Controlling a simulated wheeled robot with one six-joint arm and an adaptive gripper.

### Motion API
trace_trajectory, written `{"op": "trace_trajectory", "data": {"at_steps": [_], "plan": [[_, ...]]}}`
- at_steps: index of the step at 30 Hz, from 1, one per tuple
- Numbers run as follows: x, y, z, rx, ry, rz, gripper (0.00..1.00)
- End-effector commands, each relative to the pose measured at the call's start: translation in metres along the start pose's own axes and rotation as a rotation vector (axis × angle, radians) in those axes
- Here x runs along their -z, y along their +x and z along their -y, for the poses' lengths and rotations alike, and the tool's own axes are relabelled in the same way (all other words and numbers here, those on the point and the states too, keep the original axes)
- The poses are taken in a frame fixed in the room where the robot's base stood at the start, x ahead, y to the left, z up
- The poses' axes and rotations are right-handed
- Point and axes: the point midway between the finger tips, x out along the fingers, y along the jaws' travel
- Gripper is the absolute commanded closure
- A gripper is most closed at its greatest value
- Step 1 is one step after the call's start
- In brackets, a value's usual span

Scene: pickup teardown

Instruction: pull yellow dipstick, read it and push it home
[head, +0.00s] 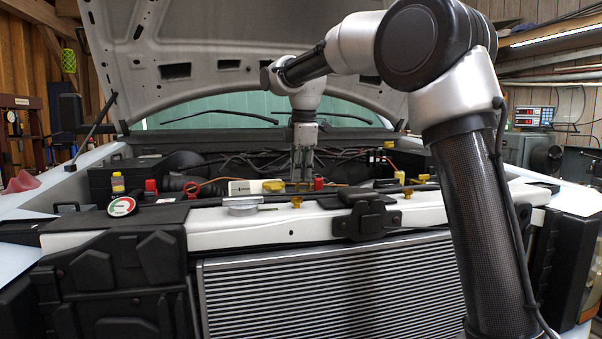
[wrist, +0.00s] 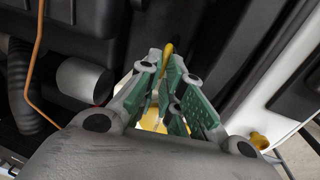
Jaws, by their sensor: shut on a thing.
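My gripper (head: 301,178) reaches down into the engine bay, just behind the front crossmember. In the wrist view its green-padded fingers (wrist: 170,80) are closed on the yellow dipstick (wrist: 167,52). A yellow loop of its handle shows at the fingertips; the rest is hidden between the pads. In the head view the fingers hide the held part, and I cannot tell how far the dipstick is out of its tube. No level mark is visible.
A yellow cap (head: 273,186) lies just left of my gripper, with a red cap (head: 318,183) to its right.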

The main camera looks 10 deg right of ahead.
Motion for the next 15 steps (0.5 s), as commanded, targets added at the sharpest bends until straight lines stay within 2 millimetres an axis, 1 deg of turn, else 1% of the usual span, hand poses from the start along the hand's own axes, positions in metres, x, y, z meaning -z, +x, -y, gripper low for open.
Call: {"op": "trace_trajectory", "data": {"at_steps": [4,7,11,15], "plan": [[0.0,-0.008,-0.002,-0.004,0.0,-0.001,1.0],[0.0,-0.022,-0.005,-0.005,0.0,-0.001,1.0],[0.0,-0.051,-0.011,-0.006,0.0,-0.002,1.0],[0.001,-0.085,-0.018,-0.006,0.0,-0.002,1.0]]}}
